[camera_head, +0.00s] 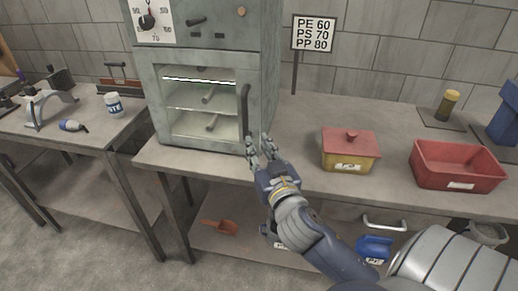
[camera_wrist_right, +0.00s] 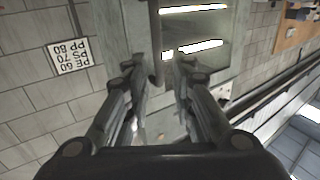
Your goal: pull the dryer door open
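The dryer (camera_head: 205,80) is a grey box on the bench with a dial on its upper panel. Its door (camera_head: 168,128) has a window showing lit shelves and looks shut. The dark vertical door handle (camera_head: 244,105) is on the door's right side. My right gripper (camera_head: 259,144) is at the handle's lower end, with its fingers spread. In the right wrist view, the handle (camera_wrist_right: 157,45) comes down between the open fingertips (camera_wrist_right: 158,68), with gaps visible on both sides. My left gripper is not in view.
Right of the dryer stand a sign (camera_head: 313,33), a yellow box with a red lid (camera_head: 348,152) and a red bin (camera_head: 456,168). The bench front by the dryer is clear.

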